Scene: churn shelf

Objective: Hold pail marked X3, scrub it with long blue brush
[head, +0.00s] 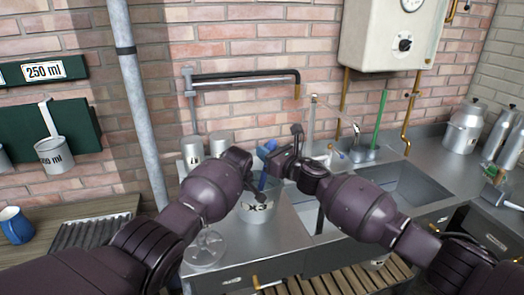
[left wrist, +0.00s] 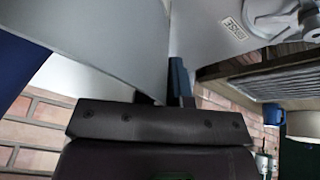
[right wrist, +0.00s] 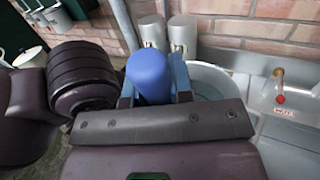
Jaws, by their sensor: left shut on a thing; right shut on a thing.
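The grey metal pail marked X3 (head: 257,209) is on the steel counter left of the sink, partly hidden by my arms. My left gripper (head: 258,187) is shut at the pail's rim; in the left wrist view a grey wall, likely the pail's (left wrist: 100,32), passes by its fingers (left wrist: 180,85). My right gripper (head: 274,158) is above the pail, shut on the long blue brush (head: 262,181). The brush's rounded blue end shows between the fingers in the right wrist view (right wrist: 151,75). The brush reaches down toward the pail's inside; its lower end is hidden.
A sink basin (head: 395,187) lies to the right, with milk cans (head: 464,127) beyond. Two grey canisters (head: 192,149) stand behind the pail. A clear round thing (head: 205,249) is at the counter's front. A blue mug (head: 14,225) stands far left.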

